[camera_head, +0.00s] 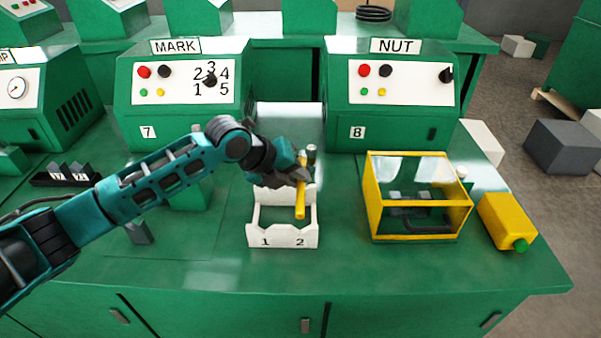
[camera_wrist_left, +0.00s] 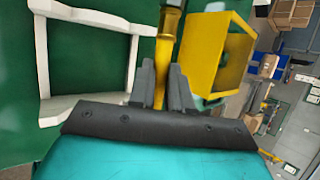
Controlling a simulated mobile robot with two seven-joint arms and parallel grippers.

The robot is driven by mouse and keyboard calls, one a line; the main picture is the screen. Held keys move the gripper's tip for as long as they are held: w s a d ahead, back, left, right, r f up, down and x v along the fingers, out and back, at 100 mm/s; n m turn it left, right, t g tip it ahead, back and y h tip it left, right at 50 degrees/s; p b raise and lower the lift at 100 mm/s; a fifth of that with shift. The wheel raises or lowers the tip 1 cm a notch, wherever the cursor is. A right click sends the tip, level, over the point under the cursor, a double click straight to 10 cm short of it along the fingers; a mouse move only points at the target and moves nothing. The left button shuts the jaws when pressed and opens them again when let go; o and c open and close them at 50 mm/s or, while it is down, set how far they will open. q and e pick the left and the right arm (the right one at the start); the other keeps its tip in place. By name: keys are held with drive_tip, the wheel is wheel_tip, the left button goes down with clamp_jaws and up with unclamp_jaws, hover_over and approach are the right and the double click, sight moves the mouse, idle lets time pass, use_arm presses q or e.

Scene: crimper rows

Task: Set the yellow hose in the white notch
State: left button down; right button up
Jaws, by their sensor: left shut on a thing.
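The yellow hose (camera_head: 301,202) is a thin rod with a metal fitting at its far end, held between the fingers of my left gripper (camera_head: 299,174). It points toward the front of the white notched rack (camera_head: 283,237), which is marked 1 and 2. In the head view its near end is over the side marked 2; I cannot tell whether it touches the rack. In the left wrist view, the hose (camera_wrist_left: 163,62) is between the black fingers (camera_wrist_left: 166,88), and the white rack (camera_wrist_left: 57,109) is to the left. My right gripper is not in view.
A yellow open-frame box (camera_head: 418,238) stands right of the rack, with a yellow block (camera_head: 507,222) beyond it. Green control boxes marked MARK (camera_head: 187,118) and NUT (camera_head: 402,118) stand behind. The green bench front is clear.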

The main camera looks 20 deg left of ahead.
use_arm(q)
drive_tip(key=shift+f+b, duration=2.15)
drive_tip(key=shift+f, duration=1.2)
drive_tip(key=c, duration=1)
unclamp_jaws()
